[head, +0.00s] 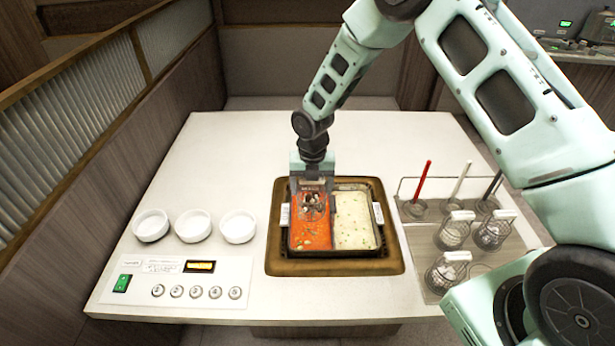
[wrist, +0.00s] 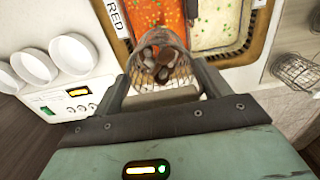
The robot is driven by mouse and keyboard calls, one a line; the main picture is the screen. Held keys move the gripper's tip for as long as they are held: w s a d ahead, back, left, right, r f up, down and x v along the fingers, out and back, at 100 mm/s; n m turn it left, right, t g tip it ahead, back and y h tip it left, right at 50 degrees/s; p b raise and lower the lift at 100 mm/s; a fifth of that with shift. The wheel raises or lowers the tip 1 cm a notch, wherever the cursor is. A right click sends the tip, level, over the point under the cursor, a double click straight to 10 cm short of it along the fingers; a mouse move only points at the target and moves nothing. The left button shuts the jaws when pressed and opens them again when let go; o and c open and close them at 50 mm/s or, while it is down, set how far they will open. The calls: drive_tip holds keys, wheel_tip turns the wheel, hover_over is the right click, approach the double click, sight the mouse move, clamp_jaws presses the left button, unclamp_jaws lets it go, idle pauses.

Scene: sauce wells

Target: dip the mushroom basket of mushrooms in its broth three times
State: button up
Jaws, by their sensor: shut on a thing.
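My gripper (head: 312,190) is shut on the mushroom basket (head: 314,207), a small wire basket with brown and pale mushrooms inside. The basket also shows between the fingers in the wrist view (wrist: 160,62). It is over the red broth (head: 310,236), the left half of a divided pot; I cannot tell whether its bottom touches the broth. The right half holds a pale broth (head: 356,222). In the wrist view, a label on the pot's left side reads RED (wrist: 117,18).
Three white bowls (head: 193,225) stand left of the pot, behind a panel (head: 180,282) with a green switch and numbered buttons. Right of the pot, a rack (head: 425,240) holds several wire baskets and coloured-handled tools. The table's back is clear.

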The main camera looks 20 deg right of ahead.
drive_tip(key=shift+f+b, duration=2.65)
drive_tip(key=shift+f, duration=1.3)
drive_tip(key=shift+f, duration=0.3)
wheel_tip(320, 180, down, 9)
drive_tip(key=b, duration=0.7)
wheel_tip(320, 180, up, 6)
drive_tip(key=p, duration=0.4)
drive_tip(key=shift+w+f+p, duration=0.1)
drive_tip(key=shift+f+p, duration=0.1)
drive_tip(key=shift+p, duration=0.1)
drive_tip(key=shift+f, duration=0.15)
wheel_tip(320, 180, down, 5)
drive_tip(key=b, duration=0.4)
wheel_tip(320, 180, up, 5)
drive_tip(key=p, duration=0.4)
